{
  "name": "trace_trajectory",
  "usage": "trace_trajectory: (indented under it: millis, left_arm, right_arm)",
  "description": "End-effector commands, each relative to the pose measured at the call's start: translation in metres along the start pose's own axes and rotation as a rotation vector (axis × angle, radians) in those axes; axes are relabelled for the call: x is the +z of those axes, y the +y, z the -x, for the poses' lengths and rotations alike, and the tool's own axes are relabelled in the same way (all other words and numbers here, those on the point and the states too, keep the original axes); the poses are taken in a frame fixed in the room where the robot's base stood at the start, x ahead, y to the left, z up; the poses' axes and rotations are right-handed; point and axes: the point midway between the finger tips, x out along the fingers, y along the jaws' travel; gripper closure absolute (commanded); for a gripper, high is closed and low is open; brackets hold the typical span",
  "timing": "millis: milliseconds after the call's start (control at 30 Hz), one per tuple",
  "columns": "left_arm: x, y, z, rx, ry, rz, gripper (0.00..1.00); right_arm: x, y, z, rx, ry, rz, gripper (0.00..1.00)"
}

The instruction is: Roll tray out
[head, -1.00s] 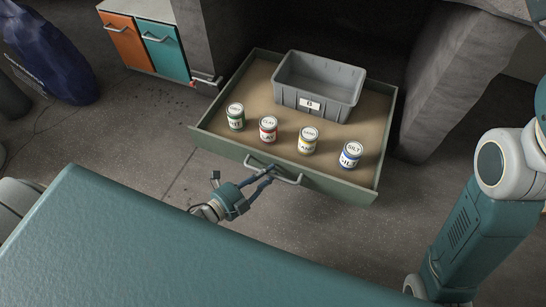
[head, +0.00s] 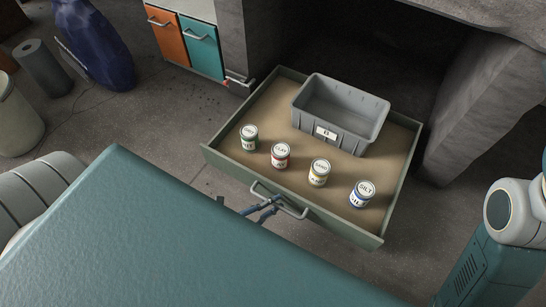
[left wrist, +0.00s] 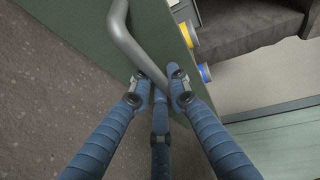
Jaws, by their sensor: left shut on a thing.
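The tray (head: 225,158) is a wide, shallow green drawer with a tan floor, standing out from under the concrete bench. Its bar handle (head: 293,211) is on the front face, and the handle (left wrist: 124,35) also crosses the left wrist view. My left gripper (head: 264,207) is shut on the handle; in the left wrist view its blue fingers (left wrist: 162,84) close around the bar's lower end. My body hides the rest of the left gripper in the head view. My right gripper is not in view.
In the tray stand a grey bin (head: 340,112) at the back and a row of labelled cans, green (head: 249,137), red (head: 281,155), yellow (head: 319,172) and blue (head: 362,194). A concrete leg (head: 482,115) stands right. Orange and teal cabinets (head: 200,48) stand left.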

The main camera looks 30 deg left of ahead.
Motion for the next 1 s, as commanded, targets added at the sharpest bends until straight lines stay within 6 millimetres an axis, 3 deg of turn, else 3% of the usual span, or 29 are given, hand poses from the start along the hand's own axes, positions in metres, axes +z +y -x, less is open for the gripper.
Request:
trace_trajectory:
  millis: [33,67,100,467,800,1000]
  left_arm:
    - [-0.001,0.001,0.001,0.002,0.0,0.002,1.0]
    - [-0.001,0.001,0.001,0.002,0.0,0.002,0.81]
    - [-0.001,0.001,0.001,0.002,0.0,0.002,0.74]
    - [0.0,0.001,0.005,0.003,0.0,0.002,0.74]
    - [0.0,0.001,0.058,0.004,-0.001,0.002,0.74]
    - [0.0,0.001,0.074,0.002,0.0,0.002,0.74]
  right_arm:
    - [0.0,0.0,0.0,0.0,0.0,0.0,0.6]
    - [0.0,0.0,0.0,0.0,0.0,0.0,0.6]
    - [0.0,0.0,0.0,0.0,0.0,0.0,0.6]
    - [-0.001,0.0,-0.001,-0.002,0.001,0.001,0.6]
    - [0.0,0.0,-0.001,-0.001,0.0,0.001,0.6]
    - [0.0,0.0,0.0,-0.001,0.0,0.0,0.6]
